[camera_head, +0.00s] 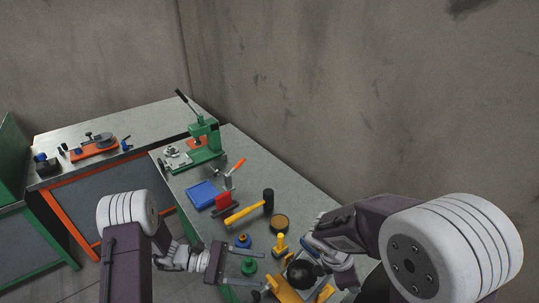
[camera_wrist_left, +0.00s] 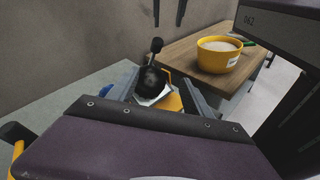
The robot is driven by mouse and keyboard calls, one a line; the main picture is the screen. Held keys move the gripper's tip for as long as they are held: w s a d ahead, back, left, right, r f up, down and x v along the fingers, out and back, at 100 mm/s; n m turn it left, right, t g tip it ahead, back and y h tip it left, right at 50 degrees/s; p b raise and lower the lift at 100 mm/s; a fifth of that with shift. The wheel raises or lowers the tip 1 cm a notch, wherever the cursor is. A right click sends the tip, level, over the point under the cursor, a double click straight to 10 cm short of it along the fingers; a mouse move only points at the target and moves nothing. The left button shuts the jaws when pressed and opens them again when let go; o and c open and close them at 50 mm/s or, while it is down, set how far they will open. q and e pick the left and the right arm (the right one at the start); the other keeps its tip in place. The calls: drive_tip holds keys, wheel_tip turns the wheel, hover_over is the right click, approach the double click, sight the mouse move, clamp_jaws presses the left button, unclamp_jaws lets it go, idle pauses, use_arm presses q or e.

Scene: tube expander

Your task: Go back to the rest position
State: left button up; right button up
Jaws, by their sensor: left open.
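My left gripper (camera_head: 262,271) reaches in from the left at the front edge of the near bench (camera_head: 287,190). Its two grey fingers are spread with nothing between them. In the left wrist view the fingers (camera_wrist_left: 165,92) stand apart, with a black round knob (camera_wrist_left: 152,82) beyond them. In the head view this black knob (camera_head: 301,273) sits among yellow parts (camera_head: 287,291) at the bench's near end. My right gripper (camera_head: 318,250) is beside the knob, partly hidden by its own arm. Its fingertips are too unclear to tell their state.
Around the left gripper stand a green piece (camera_head: 249,266), a blue piece (camera_head: 243,241) and a yellow piece (camera_head: 280,245). A yellow bowl (camera_wrist_left: 219,56) shows in the wrist view.

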use_arm(q)
drive_tip(key=s+a+r+m+g+y+b, duration=0.1)
drive_tip(key=s+a+m+y, duration=0.1)
drive_tip(key=s+m+y, duration=0.35)
drive_tip(key=s+a+r+m+g+y+b, duration=0.1)
drive_tip(key=s+r+m+g+y, duration=0.1)
drive_tip(key=s+m+y, duration=0.3)
drive_tip(key=w+a+f+m+t+y, duration=0.1)
drive_tip(key=a+f+m+t+y, duration=0.2)
drive_tip(key=a, duration=0.7)
drive_tip(key=shift+w+a+t+y, duration=0.15)
drive_tip(key=shift+w+t+y, duration=0.15)
drive_tip(key=shift+t+y, duration=0.6)
use_arm(e)
drive_tip(key=s+a+f+m+y, duration=0.1)
drive_tip(key=s+f+m+y, duration=0.1)
drive_tip(key=m, duration=0.7)
drive_tip(key=s+a+f+m+y, duration=0.2)
drive_tip(key=m+y, duration=0.1)
drive_tip(key=m, duration=0.6)
drive_tip(key=shift+s+a+m, duration=0.15)
drive_tip(key=shift+s+m, duration=0.15)
